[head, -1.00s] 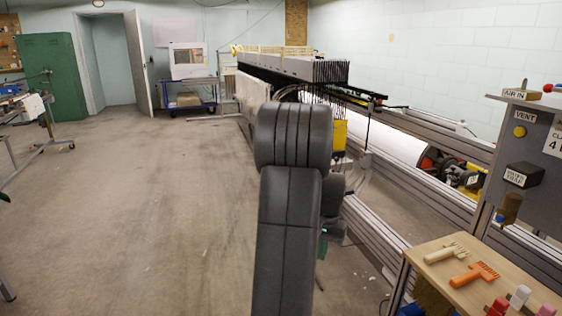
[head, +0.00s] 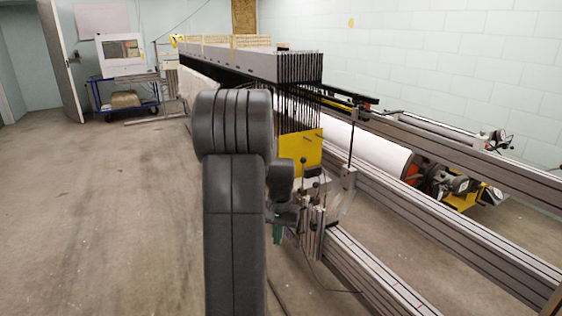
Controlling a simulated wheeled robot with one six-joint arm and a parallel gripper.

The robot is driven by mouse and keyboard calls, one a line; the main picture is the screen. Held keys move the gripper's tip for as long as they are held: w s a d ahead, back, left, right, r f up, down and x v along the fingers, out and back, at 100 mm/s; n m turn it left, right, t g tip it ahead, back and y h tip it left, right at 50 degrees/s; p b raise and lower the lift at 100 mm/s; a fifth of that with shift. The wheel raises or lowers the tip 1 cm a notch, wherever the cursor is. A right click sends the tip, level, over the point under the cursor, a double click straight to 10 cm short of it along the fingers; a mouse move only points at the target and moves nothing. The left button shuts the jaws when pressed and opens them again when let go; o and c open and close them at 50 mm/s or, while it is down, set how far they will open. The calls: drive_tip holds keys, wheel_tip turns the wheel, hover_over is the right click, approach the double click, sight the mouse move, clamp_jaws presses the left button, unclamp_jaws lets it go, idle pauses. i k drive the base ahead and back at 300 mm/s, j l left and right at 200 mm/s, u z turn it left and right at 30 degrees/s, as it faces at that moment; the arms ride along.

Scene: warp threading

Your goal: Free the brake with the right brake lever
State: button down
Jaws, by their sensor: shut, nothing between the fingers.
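I cannot make out the right brake lever for certain. Thin levers with dark knobs (head: 303,162) stand beside the yellow plate (head: 308,150) on the loom's near end. The white warp beam (head: 375,145) lies behind, with a red and black assembly (head: 432,184) and yellow parts with black cylinders (head: 468,192) at its right end. My dark arm rises in the middle of the head view, and its wrist is left of the knobbed levers.
Long metal rails (head: 430,222) run from the loom toward the lower right. A row of dark frames (head: 295,95) hangs above the yellow plate. A blue cart (head: 125,98) stands at the far left. The floor (head: 105,200) left of my arm is clear.

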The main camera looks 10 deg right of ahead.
sight(315, 184)
drive_tip(key=i+j+z, duration=0.1)
drive_tip(key=i+z, duration=0.25)
drive_tip(key=i, duration=0.2)
drive_tip(key=i+j+z, duration=0.35)
drive_tip(key=i, duration=0.2)
drive_tip(key=i+j+z, duration=0.3)
drive_tip(key=i, duration=0.2)
drive_tip(key=i+j+z, duration=0.65)
drive_tip(key=j, duration=0.15)
drive_tip(key=i+j+z, duration=0.3)
drive_tip(key=j, duration=0.2)
drive_tip(key=k+l, duration=0.05)
drive_tip(key=k, duration=0.05)
